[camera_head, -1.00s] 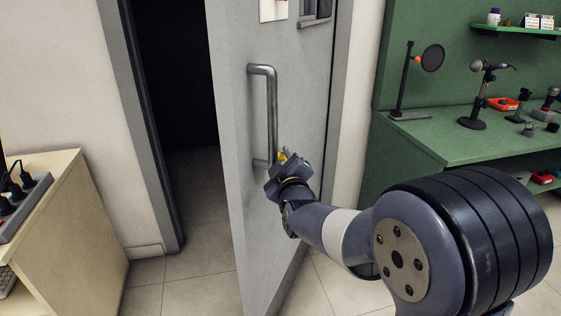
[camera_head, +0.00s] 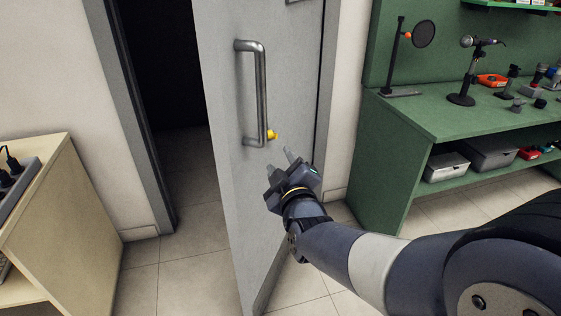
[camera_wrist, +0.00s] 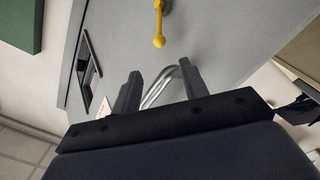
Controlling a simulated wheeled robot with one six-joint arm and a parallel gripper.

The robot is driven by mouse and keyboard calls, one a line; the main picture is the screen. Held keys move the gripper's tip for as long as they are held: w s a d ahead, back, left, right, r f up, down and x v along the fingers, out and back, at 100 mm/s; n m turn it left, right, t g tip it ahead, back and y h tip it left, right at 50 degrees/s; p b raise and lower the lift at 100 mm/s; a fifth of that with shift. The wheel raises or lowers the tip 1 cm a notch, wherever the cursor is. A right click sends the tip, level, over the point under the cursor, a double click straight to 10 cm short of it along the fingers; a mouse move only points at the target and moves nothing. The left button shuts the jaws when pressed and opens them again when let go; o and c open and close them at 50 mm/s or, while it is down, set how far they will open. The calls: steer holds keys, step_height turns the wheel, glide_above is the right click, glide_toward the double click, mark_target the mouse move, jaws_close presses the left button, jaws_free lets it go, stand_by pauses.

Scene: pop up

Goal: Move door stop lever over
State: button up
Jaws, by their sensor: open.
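The door (camera_head: 215,170) is grey and stands ajar, with a dark opening to its left. It bears a vertical metal pull handle (camera_head: 262,95). A small yellow lever (camera_head: 272,134) sits on the door beside the handle's lower end. In the wrist view the yellow lever (camera_wrist: 159,25) shows as a thin bar with a round knob, ahead of the fingers and apart from them. The handle (camera_wrist: 162,85) shows between the fingers, behind them. My gripper (camera_head: 279,164) is open and empty, just below and right of the lever in the head view. It also shows in the wrist view (camera_wrist: 160,82).
A green workbench (camera_head: 440,115) with a microphone (camera_head: 475,65) and small items stands at right. A wooden cabinet (camera_head: 45,220) with a power strip stands at left. Tiled floor is clear between them.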

steer(key=shift+c, duration=0.3)
steer(key=shift+w+f, duration=0.1)
steer(key=shift+c, duration=0.8)
steer(key=w+a+f+n+t+b, duration=0.1)
steer(key=w+a+f+n+t+h+b, duration=0.1)
steer(key=f+t, duration=0.1)
steer(key=w+a+f+n+t+h+b, duration=0.1)
steer(key=f+b, duration=0.1)
steer(key=shift+w+f+n+t, duration=0.15)
steer(key=shift+w+n+t, duration=0.15)
steer(key=shift+t, duration=0.1)
jaws_close()
steer(key=s+a+f+n+t+h+b, duration=0.1)
steer(key=s+f+n+t+h+b, duration=0.25)
steer(key=f, duration=0.35)
steer(key=w+r+h+p, duration=0.1)
steer(key=w+r+p, duration=0.2)
steer(key=w+r, duration=0.6)
steer(key=shift+w+d+r+t, duration=0.25)
steer(key=shift+w+t, duration=0.15)
steer(key=shift+t, duration=0.05)
